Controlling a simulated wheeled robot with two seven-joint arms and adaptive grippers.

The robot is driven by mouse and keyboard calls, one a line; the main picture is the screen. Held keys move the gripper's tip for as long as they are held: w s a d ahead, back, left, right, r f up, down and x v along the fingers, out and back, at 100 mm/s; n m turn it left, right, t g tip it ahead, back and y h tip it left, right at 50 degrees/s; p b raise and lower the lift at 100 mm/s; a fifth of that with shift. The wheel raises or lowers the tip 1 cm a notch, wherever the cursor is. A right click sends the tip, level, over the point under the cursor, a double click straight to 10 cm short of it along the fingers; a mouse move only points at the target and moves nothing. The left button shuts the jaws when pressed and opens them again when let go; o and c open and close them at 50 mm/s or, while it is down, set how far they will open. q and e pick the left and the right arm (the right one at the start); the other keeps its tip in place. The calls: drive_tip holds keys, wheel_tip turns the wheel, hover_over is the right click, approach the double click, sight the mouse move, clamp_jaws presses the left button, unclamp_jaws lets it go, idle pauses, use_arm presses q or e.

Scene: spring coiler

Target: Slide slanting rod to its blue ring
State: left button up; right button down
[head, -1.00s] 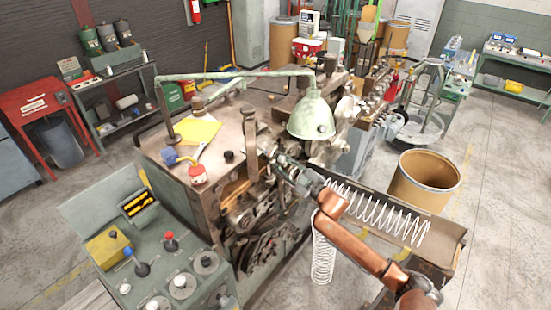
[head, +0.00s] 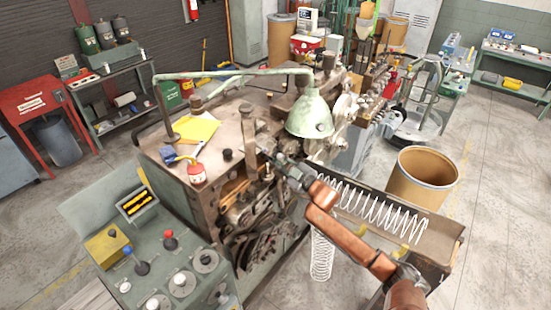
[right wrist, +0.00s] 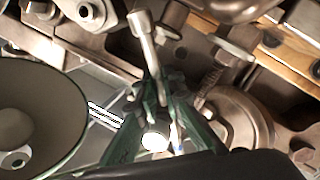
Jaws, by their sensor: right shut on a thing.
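My right arm comes in from the lower right in the head view, and its gripper (head: 274,160) is at the front of the coiling machine (head: 170,180). In the right wrist view the gripper's green fingers (right wrist: 158,100) are closed around a slanting metal rod (right wrist: 146,45). The rod's pale, thick end sticks out beyond the fingertips toward the machine face. My left gripper is not in view.
The green lamp shade (head: 311,117) hangs close beside my right gripper. A tray (head: 445,240) with a long coil spring (head: 375,212) lies right of the machine, near a brown drum (head: 423,178). A control panel (head: 150,260) stands at the front left.

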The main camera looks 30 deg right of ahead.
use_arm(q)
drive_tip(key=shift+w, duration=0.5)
use_arm(e)
drive_tip(key=shift+f, duration=0.1)
drive_tip(key=shift+w+d+f, duration=0.15)
drive_tip(key=shift+d+f, duration=0.4)
drive_tip(key=shift+f, duration=0.25)
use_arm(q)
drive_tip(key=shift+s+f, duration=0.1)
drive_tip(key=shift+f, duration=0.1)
use_arm(e)
drive_tip(key=c, duration=2.1)
unclamp_jaws()
drive_tip(key=shift+r, duration=0.1)
drive_tip(key=shift+s+d, duration=0.15)
drive_tip(key=shift+s, duration=0.35)
drive_tip(key=shift+s+d, duration=0.2)
drive_tip(key=shift+s, duration=0.95)
drive_tip(key=shift+s+d, duration=0.2)
drive_tip(key=shift+s, duration=0.95)
drive_tip(key=shift+s+d, duration=0.2)
drive_tip(key=shift+s, duration=0.95)
